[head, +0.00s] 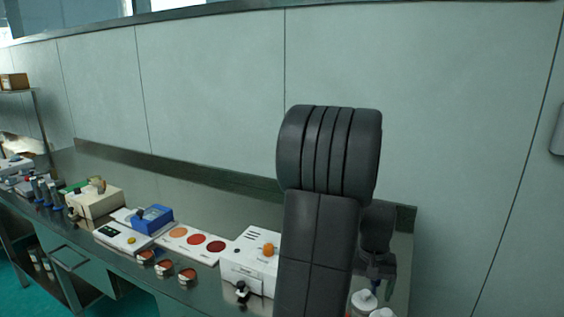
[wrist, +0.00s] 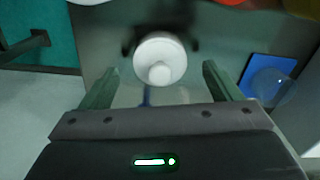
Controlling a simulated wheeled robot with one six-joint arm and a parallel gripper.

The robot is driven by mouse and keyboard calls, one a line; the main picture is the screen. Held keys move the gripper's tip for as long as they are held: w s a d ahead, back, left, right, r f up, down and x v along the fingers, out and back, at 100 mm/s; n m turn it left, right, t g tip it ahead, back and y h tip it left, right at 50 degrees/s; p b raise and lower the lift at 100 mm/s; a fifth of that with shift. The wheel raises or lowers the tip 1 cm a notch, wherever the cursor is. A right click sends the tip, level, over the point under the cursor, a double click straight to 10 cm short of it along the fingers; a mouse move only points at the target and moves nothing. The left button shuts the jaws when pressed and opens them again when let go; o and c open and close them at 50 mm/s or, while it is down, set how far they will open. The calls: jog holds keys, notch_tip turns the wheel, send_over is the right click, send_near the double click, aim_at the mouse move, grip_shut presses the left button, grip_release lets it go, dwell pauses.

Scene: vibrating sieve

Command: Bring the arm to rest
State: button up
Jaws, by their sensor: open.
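My dark arm stands in the right half of the head view, bent at a thick ribbed joint. My gripper (head: 377,272) is partly hidden behind it, low over the right end of the bench (head: 185,147). In the wrist view my gripper (wrist: 160,68) has its two green fingers wide apart. A round white object with a small knob on top (wrist: 160,60) lies in line with the gap between them. I cannot tell its distance from the fingers, but neither finger visibly touches it.
White-topped items (head: 364,300) stand below my gripper. A white box with an orange knob (head: 249,262) stands left of my arm. A strip of red discs (head: 196,243), a blue device (head: 152,218) and a beige machine (head: 95,197) stand farther left. A wall rises behind the bench.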

jog(key=shift+r, duration=0.65)
jog(key=shift+f, duration=0.1)
